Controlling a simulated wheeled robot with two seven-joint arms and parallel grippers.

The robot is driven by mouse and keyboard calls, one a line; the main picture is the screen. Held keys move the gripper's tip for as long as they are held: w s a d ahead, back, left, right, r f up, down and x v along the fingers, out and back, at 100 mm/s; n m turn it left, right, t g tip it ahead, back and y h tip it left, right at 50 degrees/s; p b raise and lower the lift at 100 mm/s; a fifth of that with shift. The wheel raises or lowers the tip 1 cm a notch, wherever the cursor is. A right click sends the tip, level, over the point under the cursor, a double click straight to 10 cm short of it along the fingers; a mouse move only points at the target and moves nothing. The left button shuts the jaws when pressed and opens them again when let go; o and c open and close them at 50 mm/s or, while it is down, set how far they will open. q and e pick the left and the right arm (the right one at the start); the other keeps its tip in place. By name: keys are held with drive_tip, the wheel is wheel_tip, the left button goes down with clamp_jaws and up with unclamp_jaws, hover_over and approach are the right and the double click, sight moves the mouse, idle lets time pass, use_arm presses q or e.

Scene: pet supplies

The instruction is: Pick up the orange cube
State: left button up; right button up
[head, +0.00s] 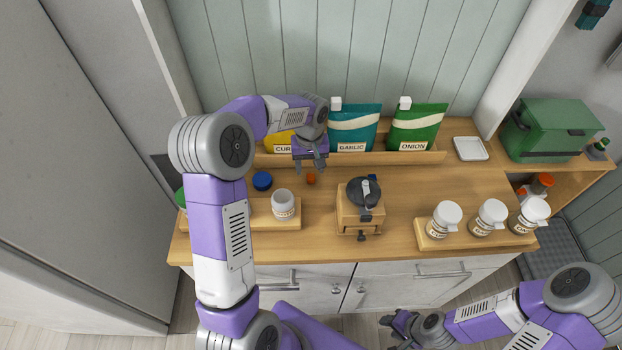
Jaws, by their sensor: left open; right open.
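My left gripper (310,168) is just above and behind the cube, pointing down, open. Its fingertips appear close to the cube; I cannot tell whether they touch it. My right gripper (390,322) is open and empty, low in front of the cabinet, far from the cube.
A wooden grinder (358,212) stands right of the cube. A jar (283,205) and blue lid (262,181) are to the left. Several pouches, including garlic (353,128) and onion (417,128), stand behind.

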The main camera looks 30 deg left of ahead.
sight(311, 178)
use_arm(q)
wheel_tip(311, 178, down, 4)
drive_tip(key=shift+w+d+f+b, duration=0.1)
drive_tip(key=shift+f+b, duration=0.15)
drive_tip(key=shift+b, duration=0.1)
clamp_jaws()
